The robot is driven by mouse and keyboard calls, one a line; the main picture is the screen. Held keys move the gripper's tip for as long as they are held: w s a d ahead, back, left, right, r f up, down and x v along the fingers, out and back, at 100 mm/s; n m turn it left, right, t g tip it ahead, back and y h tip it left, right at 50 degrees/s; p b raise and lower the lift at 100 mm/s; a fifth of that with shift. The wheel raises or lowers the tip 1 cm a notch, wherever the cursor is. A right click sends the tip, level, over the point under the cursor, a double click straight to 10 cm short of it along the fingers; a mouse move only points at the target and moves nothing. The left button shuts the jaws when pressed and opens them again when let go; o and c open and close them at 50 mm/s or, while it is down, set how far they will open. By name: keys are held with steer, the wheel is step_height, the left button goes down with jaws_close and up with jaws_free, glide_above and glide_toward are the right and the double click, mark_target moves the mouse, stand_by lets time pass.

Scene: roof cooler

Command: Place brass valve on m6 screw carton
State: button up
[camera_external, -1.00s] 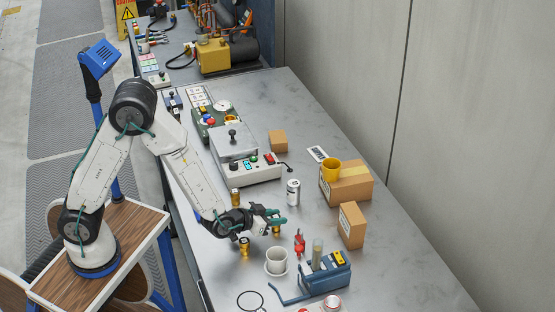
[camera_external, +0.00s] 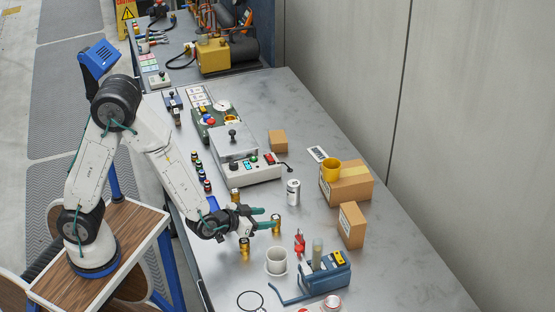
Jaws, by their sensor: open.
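Three small brass-coloured pieces stand on the grey bench: one (camera_external: 276,225) just right of my gripper's fingertips, one (camera_external: 244,246) below the wrist in the picture, and one (camera_external: 235,195) above it. I cannot tell which is the brass valve. My gripper (camera_external: 268,218) is open and empty, its fingers pointing right, close to the first piece. Three cardboard cartons are in view: a larger one (camera_external: 353,190) with a yellow mug on it, a smaller upright one (camera_external: 351,226), and a small one (camera_external: 278,141) farther back. Their labels are too small to read.
A white cup (camera_external: 276,262), a red item (camera_external: 299,243) and a blue device (camera_external: 327,275) stand near the gripper. A silver can (camera_external: 293,192) stands before the larger carton. A control box (camera_external: 247,170) and several small bottles are farther back. The bench's right side is clear.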

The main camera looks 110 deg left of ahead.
steer(key=shift+v, duration=1.3)
steer(key=s+d+r+m+h, duration=0.1)
steer(key=d+r+m+h, duration=0.3)
steer(key=d, duration=0.7)
steer(key=d+r+m+h, duration=0.3)
steer(key=d+r+h, duration=0.3)
steer(key=d, duration=0.5)
steer(key=s+d+r+m+g+h, duration=0.2)
steer(key=s+d, duration=0.3)
steer(key=s, duration=0.3)
steer(key=shift+s+d+r, duration=0.15)
steer(key=shift+d, duration=0.1)
steer(key=shift+o, duration=0.4)
steer(key=s+d+r+m+g, duration=0.1)
steer(key=s+r+m+g, duration=0.1)
steer(key=s, duration=1.3)
steer(key=shift+r+g+y, duration=0.4)
steer(key=shift+r+g, duration=0.2)
steer(key=shift+g, duration=0.6)
